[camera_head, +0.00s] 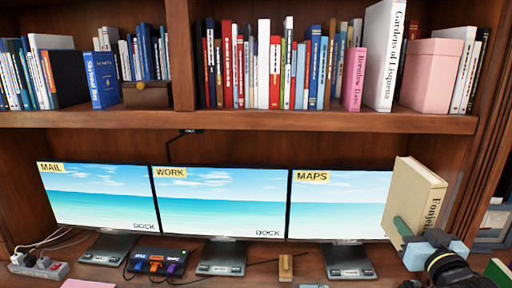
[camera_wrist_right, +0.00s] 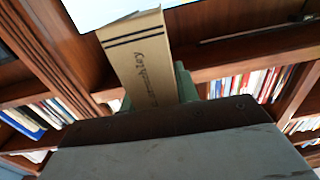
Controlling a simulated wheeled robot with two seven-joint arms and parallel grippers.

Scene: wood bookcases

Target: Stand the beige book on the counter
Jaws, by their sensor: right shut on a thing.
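The beige book (camera_head: 416,198) is upright and slightly tilted in front of the right monitor in the head view, with dark lettering on its spine. My right gripper (camera_head: 404,228) is shut on its lower part, with a green finger against the cover. In the right wrist view the book's spine (camera_wrist_right: 140,62) shows with two dark bands, beside a green finger (camera_wrist_right: 184,82). The counter (camera_head: 309,268) runs along the bottom of the head view. Whether the book's lower edge touches it is hidden by my gripper. My left gripper is not in view.
Three monitors stand on the counter: left (camera_head: 98,198), middle (camera_head: 220,203) and right (camera_head: 335,205). A small wooden block (camera_head: 286,267), a dark hub with cables (camera_head: 158,262) and a power strip (camera_head: 38,267) also sit there. A shelf of books (camera_head: 250,121) hangs above.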

